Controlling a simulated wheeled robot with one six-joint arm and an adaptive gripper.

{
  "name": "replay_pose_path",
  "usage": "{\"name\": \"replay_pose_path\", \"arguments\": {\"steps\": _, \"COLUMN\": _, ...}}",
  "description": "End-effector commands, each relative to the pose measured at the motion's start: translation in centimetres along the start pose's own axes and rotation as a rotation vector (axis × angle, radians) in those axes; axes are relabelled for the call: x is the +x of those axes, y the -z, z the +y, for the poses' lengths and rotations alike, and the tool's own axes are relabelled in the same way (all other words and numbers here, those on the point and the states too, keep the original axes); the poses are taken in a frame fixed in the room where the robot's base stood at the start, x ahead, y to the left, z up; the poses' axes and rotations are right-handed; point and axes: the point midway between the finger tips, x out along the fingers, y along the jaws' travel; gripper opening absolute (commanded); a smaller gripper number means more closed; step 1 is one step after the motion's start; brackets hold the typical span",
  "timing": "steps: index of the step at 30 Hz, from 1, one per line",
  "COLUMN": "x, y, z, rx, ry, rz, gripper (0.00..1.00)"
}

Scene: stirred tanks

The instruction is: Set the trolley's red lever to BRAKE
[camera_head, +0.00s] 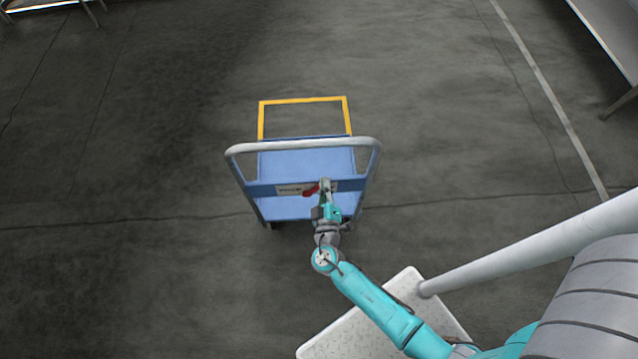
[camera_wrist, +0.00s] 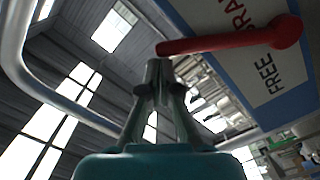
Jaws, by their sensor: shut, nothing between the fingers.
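The trolley (camera_head: 307,206) is blue with a grey push handle, and its red lever (camera_head: 311,190) sits on a pale label plate on the near crossbar. In the wrist view the red lever (camera_wrist: 225,42) has a rounded, thicker end at upper right and a thin end at the fingertips. It crosses the plate (camera_wrist: 262,68) between the words "FREE" and "BRA…", the latter partly hidden. My gripper (camera_head: 325,182) is at the crossbar, beside the lever. In the wrist view its closed fingertips (camera_wrist: 159,64) are just below the thin end; I cannot tell whether they touch.
The push handle (camera_head: 305,144) arches over the crossbar close to my gripper, and shows at left in the wrist view. A yellow floor outline (camera_head: 303,100) lies beyond the trolley. The dark floor around is clear. A grey table edge (camera_head: 612,38) is at upper right.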

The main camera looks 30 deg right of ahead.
Motion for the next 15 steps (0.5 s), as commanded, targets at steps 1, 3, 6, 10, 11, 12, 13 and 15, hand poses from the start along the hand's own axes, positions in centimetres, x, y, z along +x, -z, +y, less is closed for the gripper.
{"name": "replay_pose_path", "arguments": {"steps": 1, "x": 0.01, "y": -0.19, "z": 0.06, "rx": -0.001, "ry": -0.001, "rz": -0.001, "gripper": 0.00}}
{"name": "replay_pose_path", "arguments": {"steps": 3, "x": 0.02, "y": -0.35, "z": 0.11, "rx": -0.001, "ry": -0.001, "rz": 0.000, "gripper": 0.00}}
{"name": "replay_pose_path", "arguments": {"steps": 6, "x": 0.02, "y": -0.53, "z": 0.15, "rx": -0.001, "ry": -0.001, "rz": -0.001, "gripper": 0.00}}
{"name": "replay_pose_path", "arguments": {"steps": 10, "x": 0.01, "y": -0.67, "z": 0.16, "rx": -0.001, "ry": -0.001, "rz": -0.003, "gripper": 0.00}}
{"name": "replay_pose_path", "arguments": {"steps": 11, "x": 0.01, "y": -0.69, "z": 0.17, "rx": -0.001, "ry": -0.001, "rz": -0.003, "gripper": 0.00}}
{"name": "replay_pose_path", "arguments": {"steps": 12, "x": 0.00, "y": -0.72, "z": 0.16, "rx": -0.002, "ry": -0.001, "rz": -0.004, "gripper": 0.00}}
{"name": "replay_pose_path", "arguments": {"steps": 13, "x": 0.00, "y": -0.74, "z": 0.16, "rx": -0.002, "ry": -0.001, "rz": -0.004, "gripper": 0.00}}
{"name": "replay_pose_path", "arguments": {"steps": 15, "x": -0.01, "y": -0.77, "z": 0.16, "rx": -0.002, "ry": -0.001, "rz": -0.005, "gripper": 0.00}}
